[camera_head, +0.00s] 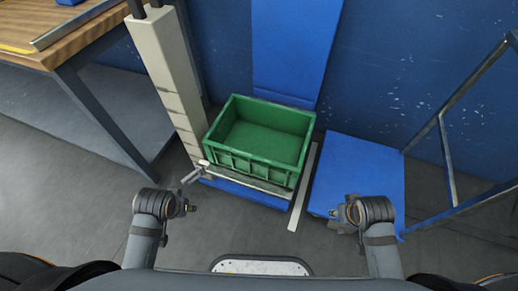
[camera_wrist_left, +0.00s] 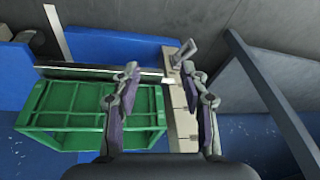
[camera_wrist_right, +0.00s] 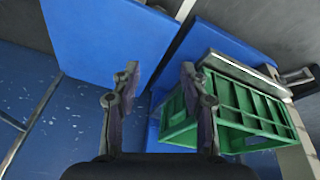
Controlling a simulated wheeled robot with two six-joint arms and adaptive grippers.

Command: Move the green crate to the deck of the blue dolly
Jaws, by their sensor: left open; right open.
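The green crate (camera_head: 240,163) looks empty and sits upright on a low blue platform (camera_head: 245,194) in the middle of the head view. The blue dolly (camera_head: 357,170) stands to its right, with its flat deck bare. My left gripper (camera_head: 191,208) is open and empty, in front of the crate's left side; the crate also shows in the left wrist view (camera_wrist_left: 62,121). My right gripper (camera_head: 336,213) is open and empty over the dolly's near edge. The right wrist view shows the deck (camera_wrist_right: 105,40) and the crate (camera_wrist_right: 240,98) to its right.
A grey metal bar (camera_head: 255,182) runs along the crate's near side. A beige post (camera_head: 165,75) rises left of the crate, beside a wooden workbench (camera_head: 65,47). A pale strip (camera_head: 303,190) lies between crate and dolly. The dolly's metal handle frame (camera_head: 447,160) stands at the right.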

